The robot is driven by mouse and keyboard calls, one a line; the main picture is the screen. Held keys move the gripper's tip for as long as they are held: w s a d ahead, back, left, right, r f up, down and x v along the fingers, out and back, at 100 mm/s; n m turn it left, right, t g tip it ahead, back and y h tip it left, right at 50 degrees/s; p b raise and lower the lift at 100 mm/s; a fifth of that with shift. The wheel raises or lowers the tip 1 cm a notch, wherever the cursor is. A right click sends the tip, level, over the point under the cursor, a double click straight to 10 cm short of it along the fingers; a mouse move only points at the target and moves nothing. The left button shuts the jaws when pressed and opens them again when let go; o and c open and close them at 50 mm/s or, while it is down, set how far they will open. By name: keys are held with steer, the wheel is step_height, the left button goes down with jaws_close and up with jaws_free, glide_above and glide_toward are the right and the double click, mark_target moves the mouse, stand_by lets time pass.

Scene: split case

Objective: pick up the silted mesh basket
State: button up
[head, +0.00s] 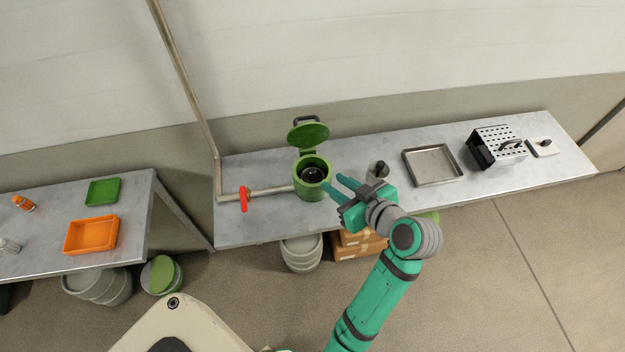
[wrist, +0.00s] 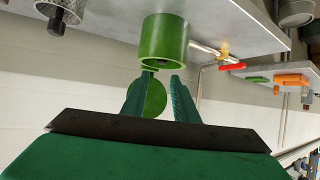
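The pot also shows in the wrist view (wrist: 164,40), upside down. My gripper (head: 331,180) is open and empty at the pot's right side, fingers pointing towards it; its fingertips (wrist: 162,75) show in the wrist view too. A dark-knobbed object (head: 380,168) stands just behind my gripper; its knob shows in the wrist view (wrist: 57,22).
A pipe with a red valve handle (head: 244,198) joins the pot on the left. A shallow metal tray (head: 433,181), a perforated metal box (head: 497,146) and a small pale block (head: 543,150) lie to the right. The left bench holds an orange tray (head: 91,235) and green tray (head: 103,192).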

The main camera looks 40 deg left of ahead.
mark_target(314, 171)
steer(key=shift+s+x, duration=0.1)
steer(key=shift+x, duration=2.25)
steer(key=shift+s+x, duration=0.15)
steer(key=shift+x, duration=2.2)
steer(key=shift+f, duration=0.1)
jaws_close()
